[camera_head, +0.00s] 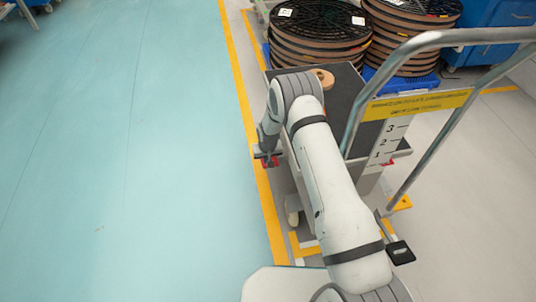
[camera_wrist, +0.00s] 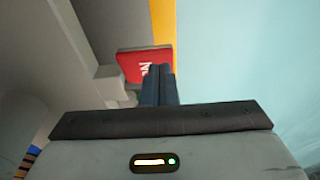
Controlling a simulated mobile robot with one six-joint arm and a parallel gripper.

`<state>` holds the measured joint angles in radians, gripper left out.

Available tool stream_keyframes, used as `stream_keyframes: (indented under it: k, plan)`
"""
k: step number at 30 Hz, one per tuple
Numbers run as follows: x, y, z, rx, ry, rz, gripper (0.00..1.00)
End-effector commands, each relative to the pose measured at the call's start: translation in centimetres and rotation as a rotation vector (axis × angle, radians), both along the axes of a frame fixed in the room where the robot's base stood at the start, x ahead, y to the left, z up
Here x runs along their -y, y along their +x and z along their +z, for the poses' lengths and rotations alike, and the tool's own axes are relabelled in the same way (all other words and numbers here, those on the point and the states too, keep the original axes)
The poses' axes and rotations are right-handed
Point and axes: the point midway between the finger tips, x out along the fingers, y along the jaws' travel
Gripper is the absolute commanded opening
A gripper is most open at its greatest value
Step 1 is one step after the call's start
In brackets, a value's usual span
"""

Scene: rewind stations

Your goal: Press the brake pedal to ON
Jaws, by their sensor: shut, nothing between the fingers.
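The brake pedal (camera_wrist: 130,64) is a red plate with white letters, partly hidden behind my fingers in the wrist view. The letters read as an upside-down "ON". It sits by a pale grey bracket on the cart's side. In the head view only a small bit of red (camera_head: 272,162) shows low at the cart's left side, beside my gripper (camera_head: 265,159). In the wrist view my gripper (camera_wrist: 159,72) is shut and empty, its dark fingertips overlapping the pedal's right part. I cannot tell whether they touch it.
The cart has a dark deck (camera_head: 345,88), a metal handle (camera_head: 420,42) and a yellow label (camera_head: 417,104). A tan ring (camera_head: 323,78) lies on the deck. Stacked reels (camera_head: 318,30) stand behind. A yellow floor line (camera_head: 262,190) runs alongside; the teal floor (camera_head: 120,150) at left is clear.

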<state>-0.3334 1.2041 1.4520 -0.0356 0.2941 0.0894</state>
Motion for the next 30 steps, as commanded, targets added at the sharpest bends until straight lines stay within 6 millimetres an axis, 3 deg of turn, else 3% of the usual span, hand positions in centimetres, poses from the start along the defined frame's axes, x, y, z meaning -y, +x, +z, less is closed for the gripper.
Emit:
stream_keyframes:
  k: [4, 30]
  plan:
    - [0.0, -0.3, -1.1, 0.001, 0.000, 0.000, 0.00]
    - [0.2, -0.9, -2.1, -0.002, -0.001, 0.000, 0.00]
